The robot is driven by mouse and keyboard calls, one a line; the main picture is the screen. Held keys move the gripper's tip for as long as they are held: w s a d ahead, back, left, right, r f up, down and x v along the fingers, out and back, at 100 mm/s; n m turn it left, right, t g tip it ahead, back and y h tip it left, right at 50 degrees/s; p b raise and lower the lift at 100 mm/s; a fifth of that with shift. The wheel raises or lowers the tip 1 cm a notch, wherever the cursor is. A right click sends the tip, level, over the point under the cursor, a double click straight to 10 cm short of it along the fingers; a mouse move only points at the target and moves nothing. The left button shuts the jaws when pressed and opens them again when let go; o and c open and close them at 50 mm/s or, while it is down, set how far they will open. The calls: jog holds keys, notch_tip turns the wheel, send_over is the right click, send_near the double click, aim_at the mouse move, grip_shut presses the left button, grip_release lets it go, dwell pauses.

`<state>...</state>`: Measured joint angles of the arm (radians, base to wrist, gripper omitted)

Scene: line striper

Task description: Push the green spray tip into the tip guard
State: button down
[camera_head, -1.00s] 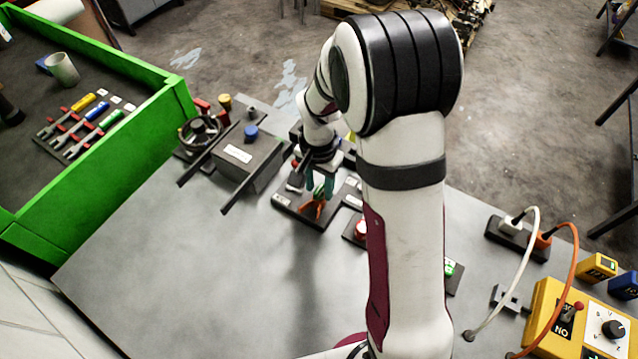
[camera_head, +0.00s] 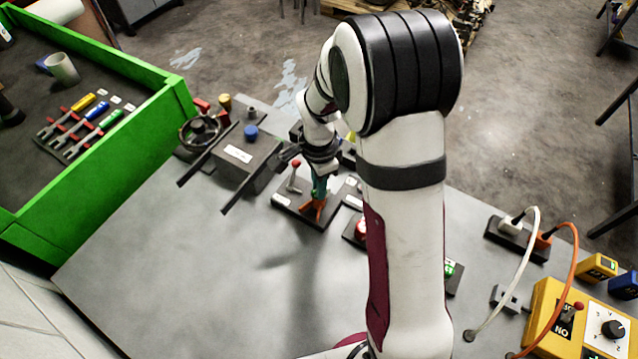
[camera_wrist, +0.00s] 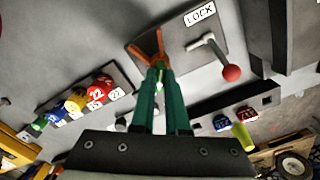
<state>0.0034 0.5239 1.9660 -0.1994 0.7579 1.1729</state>
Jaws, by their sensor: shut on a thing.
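The tip guard (camera_head: 313,208) is an orange forked piece on a dark base plate, also seen at the top of the wrist view (camera_wrist: 146,46). My gripper (camera_head: 319,190) points down at the guard with its teal fingers close together. In the wrist view its fingertips (camera_wrist: 160,68) meet right by the guard's near end. They are shut on a small bright green piece, the green spray tip (camera_wrist: 160,76), mostly hidden between the fingers. I cannot tell how far the tip sits inside the guard.
A lever with a red knob (camera_wrist: 231,73) stands on the same plate beside a LOCK label (camera_wrist: 200,14). A rack of coloured, numbered pieces (camera_wrist: 96,93) lies to the left in the wrist view. A grey box with rails (camera_head: 246,160) stands left of the plate. The front tabletop is clear.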

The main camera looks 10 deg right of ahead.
jog(key=m, duration=0.4)
jog(key=shift+m, duration=0.4)
jog(key=m, duration=1.1)
jog(key=shift+f, duration=0.1)
jog(key=m, duration=0.5)
jog(key=c, duration=0.8)
grip_release()
jog(key=shift+c, duration=0.2)
jog(key=o, duration=0.6)
jog(key=shift+c, duration=0.2)
